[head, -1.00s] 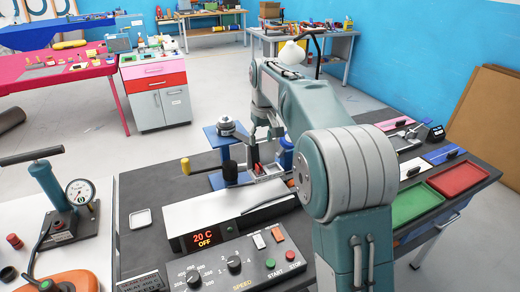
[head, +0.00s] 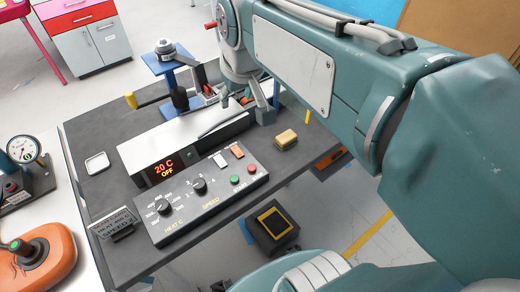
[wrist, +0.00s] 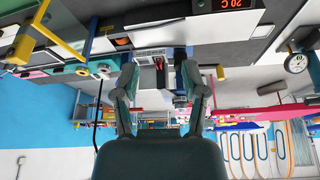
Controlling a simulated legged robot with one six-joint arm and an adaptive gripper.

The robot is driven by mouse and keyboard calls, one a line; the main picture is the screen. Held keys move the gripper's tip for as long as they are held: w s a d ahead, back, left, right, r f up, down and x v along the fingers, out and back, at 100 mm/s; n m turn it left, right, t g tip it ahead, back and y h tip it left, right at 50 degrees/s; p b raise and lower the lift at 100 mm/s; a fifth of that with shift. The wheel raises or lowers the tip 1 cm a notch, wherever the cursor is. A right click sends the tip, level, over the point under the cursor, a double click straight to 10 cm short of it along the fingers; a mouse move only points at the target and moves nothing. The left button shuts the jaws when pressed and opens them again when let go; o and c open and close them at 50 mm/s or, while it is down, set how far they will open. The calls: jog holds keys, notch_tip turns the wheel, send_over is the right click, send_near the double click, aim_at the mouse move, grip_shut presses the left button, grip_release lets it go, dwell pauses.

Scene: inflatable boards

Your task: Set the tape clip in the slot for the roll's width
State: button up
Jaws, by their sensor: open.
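My gripper (wrist: 160,80) is open in the wrist view, with nothing between its two fingers. In the head view my gripper (head: 245,98) hangs low at the far end of the heater machine (head: 163,150), partly hidden by my arm. In the wrist view, which looks upside down, a pale ribbed block (wrist: 150,53) shows beyond the fingertips. A small orange-red piece (wrist: 122,42) is to its left, and a red piece (head: 208,90) shows left of my gripper in the head view. I cannot tell which piece is the tape clip, nor make out the slots.
The control panel (head: 203,207) with knobs and buttons stands in front of the machine, whose display reads 20 C OFF. A yellow sponge-like block (head: 286,139) lies right of it. A blue stand (head: 169,72) rises behind.

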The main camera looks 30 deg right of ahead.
jog(key=s+f+t, duration=0.1)
jog(key=s+f, duration=0.5)
jog(key=s, duration=0.5)
jog(key=shift+s+m, duration=0.2)
jog(key=shift+m, duration=0.2)
